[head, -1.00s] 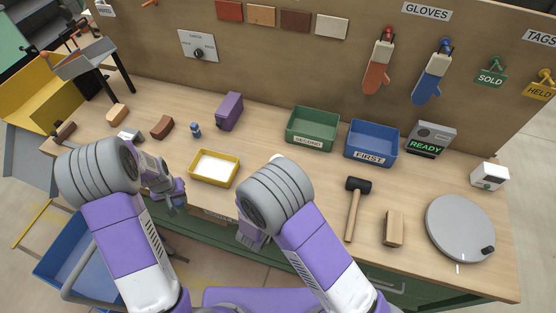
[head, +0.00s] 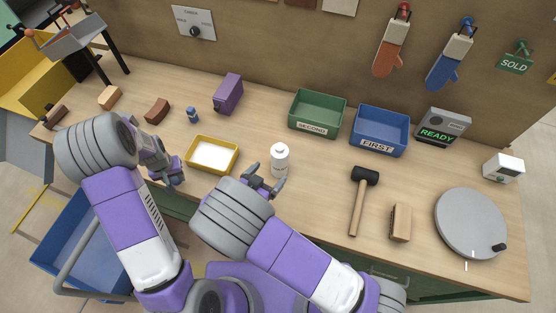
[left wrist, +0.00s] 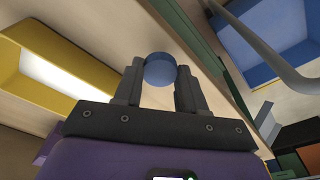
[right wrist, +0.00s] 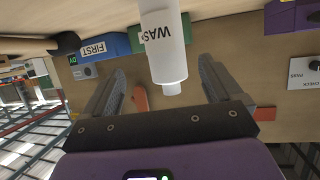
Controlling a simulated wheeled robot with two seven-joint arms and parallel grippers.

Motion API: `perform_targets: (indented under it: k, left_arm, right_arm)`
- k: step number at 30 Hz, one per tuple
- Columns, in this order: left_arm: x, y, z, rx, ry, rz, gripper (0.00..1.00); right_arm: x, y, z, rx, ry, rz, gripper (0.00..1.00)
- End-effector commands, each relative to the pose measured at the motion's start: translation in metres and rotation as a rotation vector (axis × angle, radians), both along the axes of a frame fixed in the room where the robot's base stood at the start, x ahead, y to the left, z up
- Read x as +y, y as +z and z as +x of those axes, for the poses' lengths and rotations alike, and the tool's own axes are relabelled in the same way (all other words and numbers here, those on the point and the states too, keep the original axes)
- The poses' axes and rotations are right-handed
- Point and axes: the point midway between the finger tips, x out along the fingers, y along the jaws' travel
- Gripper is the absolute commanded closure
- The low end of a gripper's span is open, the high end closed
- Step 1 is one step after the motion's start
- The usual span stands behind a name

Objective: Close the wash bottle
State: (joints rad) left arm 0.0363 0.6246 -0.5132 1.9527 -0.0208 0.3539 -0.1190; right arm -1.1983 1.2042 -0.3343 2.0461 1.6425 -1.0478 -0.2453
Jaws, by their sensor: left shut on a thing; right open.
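The white wash bottle (head: 280,161) stands upright on the bench right of the yellow tray. In the right wrist view the bottle (right wrist: 163,42) appears upside down, with part of its label showing and a bare white neck. My right gripper (head: 279,186) is open at the near side of the bottle; in its wrist view the bottle lies ahead between the two fingers (right wrist: 163,90), not gripped. My left gripper (head: 176,179) is shut on a round blue cap (left wrist: 159,69), held near the bench's front edge, left of the yellow tray. The cap is hard to see in the head view.
The yellow tray (head: 190,164) with a white bottom lies between the grippers. Behind are a green bin (head: 318,127) and a blue bin (head: 380,143). A mallet (head: 357,213), a wooden block (head: 400,222) and a grey turntable (head: 470,222) are on the right.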

Motion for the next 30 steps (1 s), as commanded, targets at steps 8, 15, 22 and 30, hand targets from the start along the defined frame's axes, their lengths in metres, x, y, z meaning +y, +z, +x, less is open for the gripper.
perform_targets:
  k: [8, 15, 22, 30]
  left_arm:
    - [0.0, -0.002, 0.0, 0.0, 0.0, 0.0, 0.92]
    - [0.0, -0.002, 0.0, 0.0, 0.0, 0.0, 0.92]
    - [0.0, -0.002, 0.0, 0.0, 0.0, 0.0, 0.92]
    - [0.0, -0.002, 0.0, 0.0, 0.0, 0.0, 0.92]
  right_arm:
    - [-0.018, -0.015, 0.033, 0.0, 0.0, -0.001, 0.08]
    - [-0.019, -0.016, 0.035, 0.0, 0.001, 0.0, 0.08]
    - [-0.021, -0.017, 0.04, 0.001, -0.001, -0.001, 0.08]
    - [-0.033, -0.028, 0.075, 0.001, -0.001, -0.001, 0.08]
